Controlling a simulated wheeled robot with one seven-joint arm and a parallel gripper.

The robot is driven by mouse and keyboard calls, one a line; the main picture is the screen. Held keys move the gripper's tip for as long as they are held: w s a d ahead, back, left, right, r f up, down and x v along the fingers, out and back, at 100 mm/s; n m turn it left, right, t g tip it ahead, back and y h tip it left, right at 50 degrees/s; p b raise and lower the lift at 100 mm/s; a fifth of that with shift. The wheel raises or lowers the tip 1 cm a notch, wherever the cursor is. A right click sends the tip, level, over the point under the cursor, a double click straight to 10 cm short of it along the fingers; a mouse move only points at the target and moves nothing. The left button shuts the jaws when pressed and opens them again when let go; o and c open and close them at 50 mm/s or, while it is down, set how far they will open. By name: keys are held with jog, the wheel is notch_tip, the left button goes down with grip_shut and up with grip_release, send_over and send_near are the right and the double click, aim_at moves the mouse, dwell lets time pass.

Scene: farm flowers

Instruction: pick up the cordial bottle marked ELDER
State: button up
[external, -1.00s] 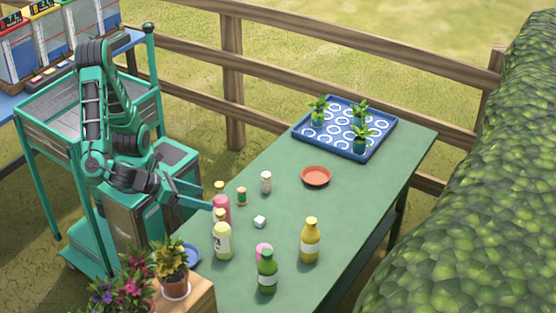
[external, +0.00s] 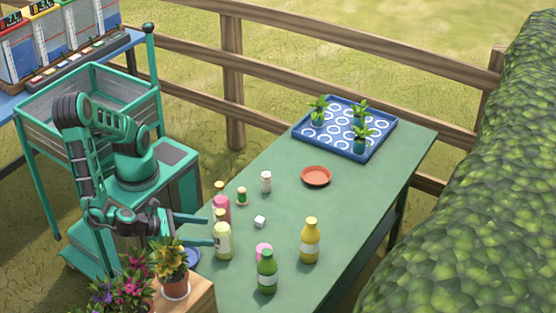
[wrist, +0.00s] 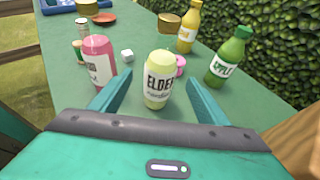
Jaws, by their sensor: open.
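The pale yellow-green bottle marked ELDER (wrist: 158,86) stands upright on the green table. In the wrist view it is between the two fingers of my gripper (wrist: 155,98), its label facing the camera. In the external view the ELDER bottle (external: 223,242) is at the table's near-left edge. My gripper (external: 208,231) is open and level, its fingertips reaching the bottle from the left. A pink bottle (wrist: 98,60) stands just left of the left finger.
A green bottle (external: 267,272) and a yellow bottle (external: 310,240) stand to the right. A pink item (external: 264,251), a white cube (external: 260,222), small jars and a terracotta saucer (external: 316,176) are farther in. Potted flowers (external: 172,267) stand close below my gripper.

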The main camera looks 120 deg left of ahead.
aim_at(231, 241)
notch_tip(231, 241, down, 4)
jog(key=shift+a+f, duration=0.1)
jog(key=shift+f, duration=0.15)
jog(key=x, duration=0.5)
jog(key=shift+w+a+f, duration=0.1)
jog(key=shift+w+a, duration=0.05)
jog(key=shift+w, duration=0.05)
jog(key=x, duration=0.4)
jog(key=shift+w+r, duration=0.1)
jog(key=shift+r, duration=0.3)
jog(key=shift+w+a+f, duration=0.25)
jog(key=shift+w+a, duration=0.2)
jog(key=shift+c, duration=0.2)
jog(key=c, duration=1.6)
jog(key=shift+r, duration=0.15)
